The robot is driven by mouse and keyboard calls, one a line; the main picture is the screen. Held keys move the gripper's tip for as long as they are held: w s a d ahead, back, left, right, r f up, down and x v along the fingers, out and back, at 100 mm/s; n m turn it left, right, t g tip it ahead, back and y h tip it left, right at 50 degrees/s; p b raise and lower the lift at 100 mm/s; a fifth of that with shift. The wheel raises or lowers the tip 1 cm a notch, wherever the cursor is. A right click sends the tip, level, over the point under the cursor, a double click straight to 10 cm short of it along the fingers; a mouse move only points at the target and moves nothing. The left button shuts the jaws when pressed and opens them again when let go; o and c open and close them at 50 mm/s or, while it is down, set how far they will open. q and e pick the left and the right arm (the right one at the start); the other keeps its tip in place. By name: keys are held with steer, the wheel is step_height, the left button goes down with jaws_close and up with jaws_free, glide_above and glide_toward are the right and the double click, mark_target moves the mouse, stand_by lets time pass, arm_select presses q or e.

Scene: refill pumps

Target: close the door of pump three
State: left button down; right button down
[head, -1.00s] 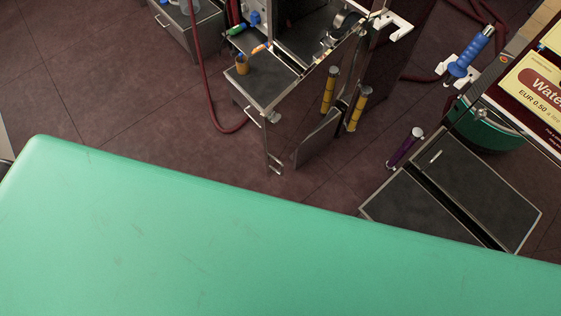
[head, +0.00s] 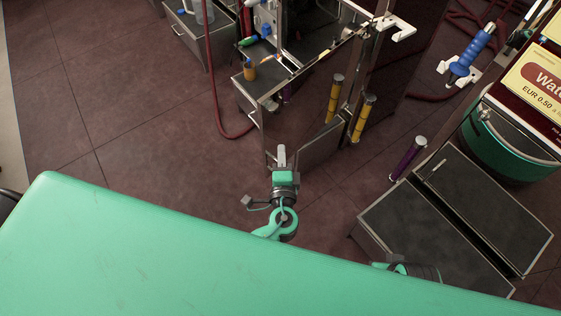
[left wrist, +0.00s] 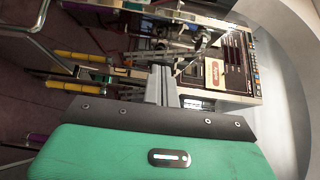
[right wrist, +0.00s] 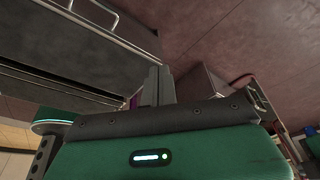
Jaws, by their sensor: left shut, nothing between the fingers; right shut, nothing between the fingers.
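A pump's open steel door (head: 305,88) stands out from its cabinet near the top middle of the head view.
Yellow posts (head: 360,118) and a purple post (head: 408,158) stand on the floor near the door. Another pump (head: 515,130) with a dark base (head: 440,220) is at the right. A red hose (head: 217,100) hangs left of the door. The floor at left is clear.

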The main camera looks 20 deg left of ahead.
mark_target(270, 121)
arm_select(q)
steer(key=w+a, duration=0.1)
steer(key=w, duration=0.1)
steer(key=w+a, duration=0.1)
steer(key=w, duration=0.1)
steer(key=w+a+p, duration=0.1)
steer(key=w+a, duration=0.1)
steer(key=shift+w+a, duration=0.35)
steer(key=shift+a, duration=0.2)
arm_select(e)
steer(key=shift+f, duration=1.5)
